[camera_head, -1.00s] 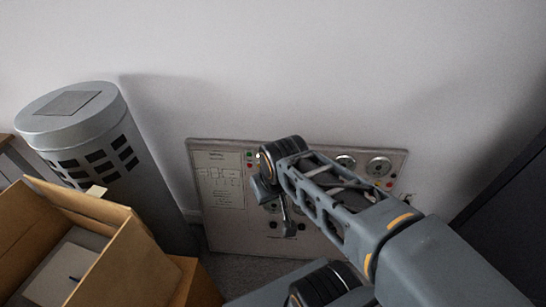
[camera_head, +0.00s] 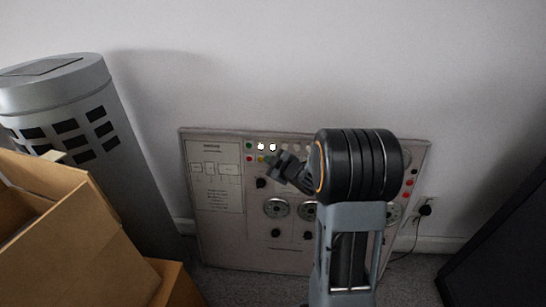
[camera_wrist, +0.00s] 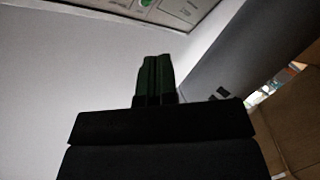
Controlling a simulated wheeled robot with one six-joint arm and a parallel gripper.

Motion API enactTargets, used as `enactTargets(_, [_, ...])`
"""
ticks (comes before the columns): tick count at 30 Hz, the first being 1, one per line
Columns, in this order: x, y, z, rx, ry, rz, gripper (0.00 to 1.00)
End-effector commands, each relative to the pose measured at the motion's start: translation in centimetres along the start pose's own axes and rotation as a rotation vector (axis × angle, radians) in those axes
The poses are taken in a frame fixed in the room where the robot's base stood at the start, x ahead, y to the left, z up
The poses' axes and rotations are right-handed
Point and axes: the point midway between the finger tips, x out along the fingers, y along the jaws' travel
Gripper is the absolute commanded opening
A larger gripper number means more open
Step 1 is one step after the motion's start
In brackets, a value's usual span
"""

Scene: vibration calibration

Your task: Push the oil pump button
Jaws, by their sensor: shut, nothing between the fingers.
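The control panel (camera_head: 215,240) leans against the wall, with buttons, dials and knobs on its face. The labels are too small to read, so I cannot tell which is the oil pump button. My gripper (camera_head: 273,168) is shut and empty, in front of the panel just below and right of these buttons; contact cannot be told. In the wrist view, its dark fingers (camera_wrist: 154,75) are together, and a green button (camera_wrist: 146,3) shows on the panel at the top edge.
A grey slotted cylinder (camera_head: 75,120) and an open cardboard box (camera_head: 60,235) stand at the left. A dark cabinet (camera_head: 500,230) is at the right. A plug in a wall socket (camera_head: 425,208) sits right of the panel.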

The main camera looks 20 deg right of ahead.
Motion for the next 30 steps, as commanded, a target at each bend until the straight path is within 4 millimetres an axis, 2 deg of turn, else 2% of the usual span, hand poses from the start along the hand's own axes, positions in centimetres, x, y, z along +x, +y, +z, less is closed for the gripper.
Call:
enactTargets(1, [0.1,-0.3,0.5,-0.003,0.016,-0.003,0.00])
enactTargets(17, [0.4,-0.3,0.5,-0.008,0.037,-0.009,0.00])
enactTargets(30, [4.0,2.2,2.9,-0.007,0.037,-0.009,0.00])
